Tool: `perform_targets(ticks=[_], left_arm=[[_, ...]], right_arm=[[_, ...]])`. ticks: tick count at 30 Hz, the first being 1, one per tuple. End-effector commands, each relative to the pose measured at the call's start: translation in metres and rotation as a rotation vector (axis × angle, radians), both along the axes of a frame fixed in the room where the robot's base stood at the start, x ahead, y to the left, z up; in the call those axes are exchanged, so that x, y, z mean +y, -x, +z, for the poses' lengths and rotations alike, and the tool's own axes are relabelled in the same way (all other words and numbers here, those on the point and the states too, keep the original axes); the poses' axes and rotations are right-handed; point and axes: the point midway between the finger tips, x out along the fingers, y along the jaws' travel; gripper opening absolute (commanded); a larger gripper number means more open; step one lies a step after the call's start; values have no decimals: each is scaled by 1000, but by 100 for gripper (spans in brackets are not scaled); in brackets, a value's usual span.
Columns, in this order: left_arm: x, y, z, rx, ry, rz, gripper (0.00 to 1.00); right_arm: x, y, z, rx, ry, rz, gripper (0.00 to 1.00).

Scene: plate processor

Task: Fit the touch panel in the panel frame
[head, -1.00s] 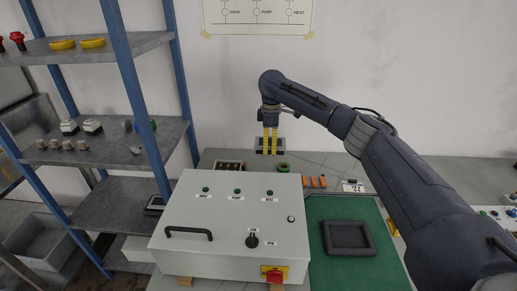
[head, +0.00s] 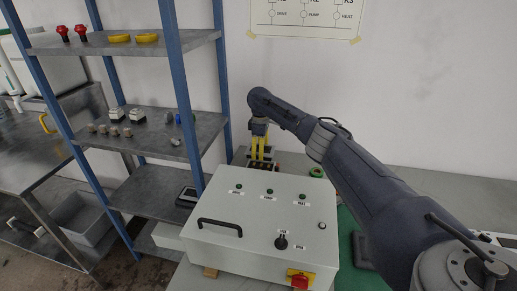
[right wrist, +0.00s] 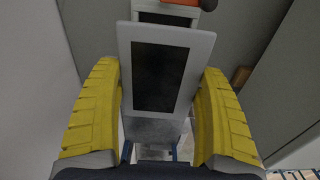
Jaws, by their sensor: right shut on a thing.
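My right gripper (head: 261,157) has yellow fingers and hangs behind the grey cabinet. In the right wrist view (right wrist: 160,115) it is shut on the touch panel (right wrist: 165,75), a light grey rectangle with a dark screen that lies between the fingers, tilted. In the head view I cannot make the panel out clearly. The panel frame (head: 361,252), a dark rectangular frame, lies on the green mat (head: 346,222) right of the cabinet. My right arm hides much of it. My left gripper is not in view.
A green ring (head: 316,172) lies behind the cabinet.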

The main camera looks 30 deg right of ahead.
Motion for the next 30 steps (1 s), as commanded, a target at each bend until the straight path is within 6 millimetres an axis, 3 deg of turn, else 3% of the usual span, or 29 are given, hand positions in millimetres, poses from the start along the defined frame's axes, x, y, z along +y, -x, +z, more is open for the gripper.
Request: perform_targets(ticks=[15, 30], left_arm=[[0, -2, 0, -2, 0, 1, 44], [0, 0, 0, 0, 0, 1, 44]], right_arm=[[1, 0, -38, 0, 0, 0, 29], [1, 0, -51, -1, 0, 0, 29]])
